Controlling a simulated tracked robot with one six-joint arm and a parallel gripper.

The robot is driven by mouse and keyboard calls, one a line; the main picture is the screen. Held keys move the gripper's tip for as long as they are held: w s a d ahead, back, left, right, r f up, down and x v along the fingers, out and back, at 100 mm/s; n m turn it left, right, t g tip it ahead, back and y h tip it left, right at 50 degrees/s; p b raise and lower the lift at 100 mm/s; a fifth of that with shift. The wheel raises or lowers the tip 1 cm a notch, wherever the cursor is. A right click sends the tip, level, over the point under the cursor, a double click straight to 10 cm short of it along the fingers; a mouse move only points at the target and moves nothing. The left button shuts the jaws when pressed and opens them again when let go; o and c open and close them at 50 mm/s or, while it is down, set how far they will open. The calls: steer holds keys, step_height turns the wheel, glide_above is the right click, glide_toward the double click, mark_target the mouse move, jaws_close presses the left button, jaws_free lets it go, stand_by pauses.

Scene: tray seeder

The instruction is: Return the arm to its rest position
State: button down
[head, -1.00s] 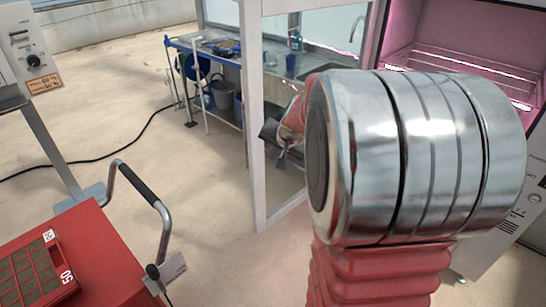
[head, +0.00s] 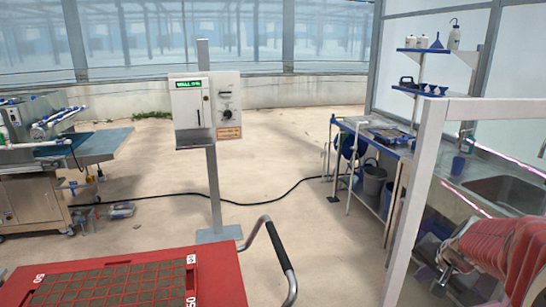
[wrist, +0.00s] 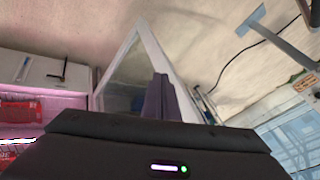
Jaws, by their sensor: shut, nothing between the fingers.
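My arm, in a red ribbed sleeve, shows at the lower right of the head view. My gripper (head: 441,282) hangs at its end, small and partly lost against the white frame and the bench behind. In the wrist view my gripper (wrist: 162,98) shows as dark fingers pressed together, pointing away above the dark wrist body. It is shut and nothing is held.
A red cart (head: 215,270) with a tray of soil cells (head: 110,290) stands in front. A post-mounted control box (head: 205,105) stands behind it. A white frame (head: 412,190) stands close to my arm. A blue bench (head: 385,140) is behind. Open floor lies between.

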steer(key=s+a+r+n, duration=0.2)
steer(key=s+a+n, duration=0.1)
steer(key=s+a, duration=0.3)
steer(key=s+a+r+n, duration=0.2)
steer(key=s+a+n, duration=0.2)
steer(key=s+a, duration=0.3)
steer(key=s+a+r+n+y, duration=0.1)
steer(key=s+a+n, duration=0.3)
steer(key=a, duration=0.8)
steer(key=s+r, duration=0.1)
steer(key=s, duration=0.1)
steer(key=shift+s+a+g, duration=0.3)
steer(key=shift+s+g, duration=0.05)
steer(key=shift+g, duration=0.05)
